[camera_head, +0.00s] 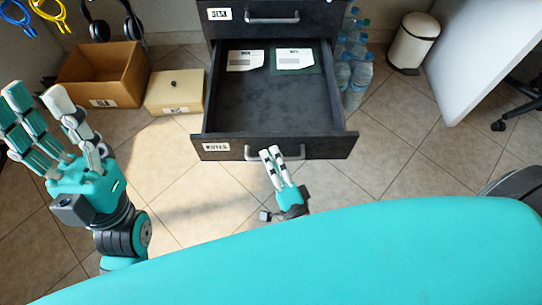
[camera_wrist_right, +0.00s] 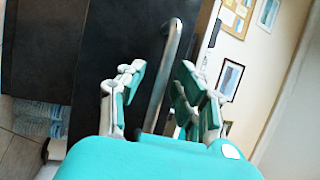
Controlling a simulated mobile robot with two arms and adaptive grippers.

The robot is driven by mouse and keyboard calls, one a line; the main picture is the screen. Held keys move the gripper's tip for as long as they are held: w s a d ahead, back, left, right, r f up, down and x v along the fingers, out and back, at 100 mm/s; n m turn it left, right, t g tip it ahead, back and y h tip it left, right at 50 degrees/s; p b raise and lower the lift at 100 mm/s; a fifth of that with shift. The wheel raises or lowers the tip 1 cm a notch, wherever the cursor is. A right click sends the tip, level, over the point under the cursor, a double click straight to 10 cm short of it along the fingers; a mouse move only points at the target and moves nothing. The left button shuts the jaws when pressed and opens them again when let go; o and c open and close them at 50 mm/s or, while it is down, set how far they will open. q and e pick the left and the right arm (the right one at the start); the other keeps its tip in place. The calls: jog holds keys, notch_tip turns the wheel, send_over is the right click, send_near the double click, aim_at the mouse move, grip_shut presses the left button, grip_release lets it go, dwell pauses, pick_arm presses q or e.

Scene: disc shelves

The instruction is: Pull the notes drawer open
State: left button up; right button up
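The black notes drawer (camera_head: 218,139), with a "NOTES" label on its front, is pulled well out of its cabinet. Two white cards lie at the back inside it. Its silver bar handle (camera_head: 255,153) is on the front. My right gripper (camera_head: 273,153) is at the handle. In the right wrist view, its fingers (camera_wrist_right: 160,85) are apart, one on each side of the handle (camera_wrist_right: 168,66), with visible gaps. My left gripper (camera_head: 58,104) is at the left with its fingers spread and empty, away from the drawer.
Another closed drawer (camera_head: 240,16) is above. An open cardboard box (camera_head: 130,82) and a closed beige box (camera_head: 175,92) stand on the left. Water bottles (camera_head: 356,82) stand close to the right side. A white bin (camera_head: 413,42) is farther right. The tiled floor in front is clear.

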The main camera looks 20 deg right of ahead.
jog(key=v, duration=1.1)
jog(key=shift+s, duration=0.2)
